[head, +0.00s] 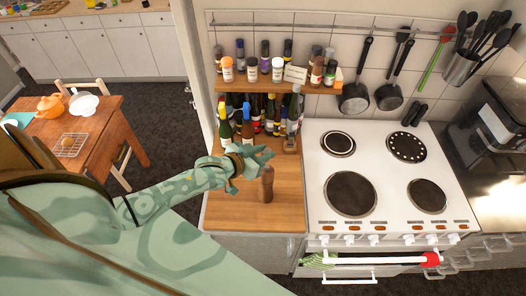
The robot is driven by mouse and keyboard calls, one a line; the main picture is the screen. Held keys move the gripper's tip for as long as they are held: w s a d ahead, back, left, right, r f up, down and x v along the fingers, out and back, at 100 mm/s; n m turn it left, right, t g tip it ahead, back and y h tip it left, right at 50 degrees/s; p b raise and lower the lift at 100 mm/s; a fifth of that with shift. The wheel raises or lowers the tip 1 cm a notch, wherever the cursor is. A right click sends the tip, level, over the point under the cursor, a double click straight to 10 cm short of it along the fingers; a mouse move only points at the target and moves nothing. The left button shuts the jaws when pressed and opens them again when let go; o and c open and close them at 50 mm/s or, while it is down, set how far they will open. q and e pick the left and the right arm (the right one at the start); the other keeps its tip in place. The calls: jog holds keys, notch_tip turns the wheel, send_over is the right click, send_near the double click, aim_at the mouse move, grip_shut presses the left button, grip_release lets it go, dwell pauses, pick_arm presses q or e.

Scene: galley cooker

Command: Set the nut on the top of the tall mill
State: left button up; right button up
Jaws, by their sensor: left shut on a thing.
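The tall mill (267,186) is brown wood and stands upright on the wooden counter left of the cooker. My left gripper (266,154) is at the mill's top end, seen from above and behind. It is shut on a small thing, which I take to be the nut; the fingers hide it. I cannot tell whether the fingers or the nut touch the mill's top. My right gripper is not in view.
Bottles (272,112) crowd the back of the wooden counter (232,212), under a shelf of spice jars (252,69). The white cooker (385,190) adjoins on the right. The counter's front left is clear. A wooden table (98,128) stands far left.

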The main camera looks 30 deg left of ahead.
pick_arm(q)
jog(key=shift+f, duration=0.3)
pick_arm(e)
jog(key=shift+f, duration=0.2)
